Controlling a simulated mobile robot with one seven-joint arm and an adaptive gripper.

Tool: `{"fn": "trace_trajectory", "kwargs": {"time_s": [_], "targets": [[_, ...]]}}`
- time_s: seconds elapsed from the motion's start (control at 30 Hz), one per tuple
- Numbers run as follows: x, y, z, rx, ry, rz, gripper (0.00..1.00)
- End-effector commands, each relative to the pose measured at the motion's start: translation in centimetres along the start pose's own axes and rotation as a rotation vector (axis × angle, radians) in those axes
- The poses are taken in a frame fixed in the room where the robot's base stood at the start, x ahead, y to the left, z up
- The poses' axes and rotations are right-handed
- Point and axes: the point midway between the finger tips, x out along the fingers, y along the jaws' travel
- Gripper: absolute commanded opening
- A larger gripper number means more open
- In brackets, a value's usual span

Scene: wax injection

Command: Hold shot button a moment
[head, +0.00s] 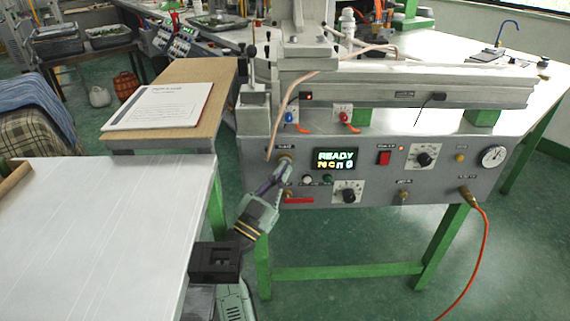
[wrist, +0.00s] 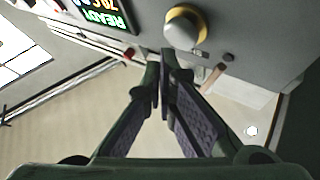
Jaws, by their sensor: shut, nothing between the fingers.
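The grey control panel (head: 375,180) carries a lit display (head: 335,158) reading READY, with a second line below it. A round button with a brass-coloured rim (head: 285,156) sits left of the display under a small label too small to read. It appears in the wrist view as a large pale button with a yellow rim (wrist: 185,28). My gripper (head: 283,167) is shut and empty, its fingertips just at the lower edge of that button. In the wrist view my gripper (wrist: 166,55) points at the panel beside the button. I cannot tell whether the tips touch it.
A white button (head: 307,180), a green button (head: 327,180), a dial (head: 347,192) and a red switch (head: 384,158) are on the panel nearby. A white table (head: 90,240) and a wooden board with a paper (head: 160,105) stand left. An orange hose (head: 484,250) hangs right.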

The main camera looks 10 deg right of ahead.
Motion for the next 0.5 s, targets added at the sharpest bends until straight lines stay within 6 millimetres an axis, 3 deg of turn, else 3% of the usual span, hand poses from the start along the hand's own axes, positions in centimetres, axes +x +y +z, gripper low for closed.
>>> {"fn": "trace_trajectory", "kwargs": {"time_s": [0.5], "targets": [[0.58,-0.42,0.42,0.000,0.000,0.000,0.00]]}}
